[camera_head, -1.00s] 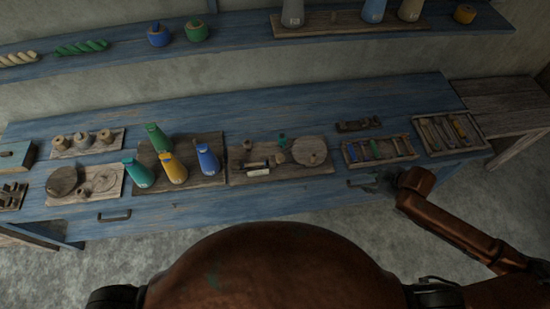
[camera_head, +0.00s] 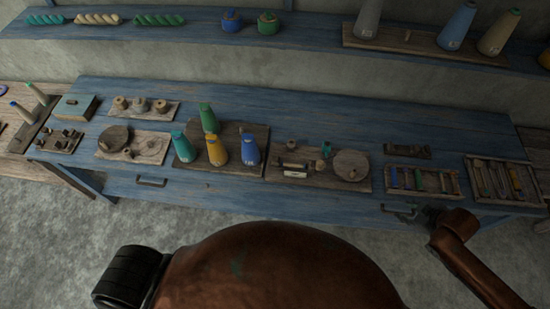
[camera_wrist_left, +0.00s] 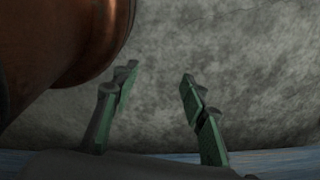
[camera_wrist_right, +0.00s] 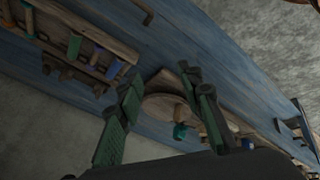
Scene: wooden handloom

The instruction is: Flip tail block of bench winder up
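A board with a round wooden disc, pale rollers and a small green spool (camera_head: 318,184), which looks like the bench winder, lies on the blue bench right of the middle. Its tail block is too small to tell apart. My right gripper (camera_head: 408,214) is at the bench's front edge, right of that board, beside a drawer handle. In the right wrist view my right gripper (camera_wrist_right: 160,76) is open and empty, with the disc (camera_wrist_right: 160,106) showing beyond its fingers. My left gripper (camera_wrist_left: 158,74) is open and empty over grey ground; it is outside the head view.
Several cones (camera_head: 215,150) stand on a board left of the winder. Two tool trays (camera_head: 420,194) lie to its right, and a small dark wooden piece (camera_head: 408,152) behind them. Another board with a disc (camera_head: 133,157) lies left.

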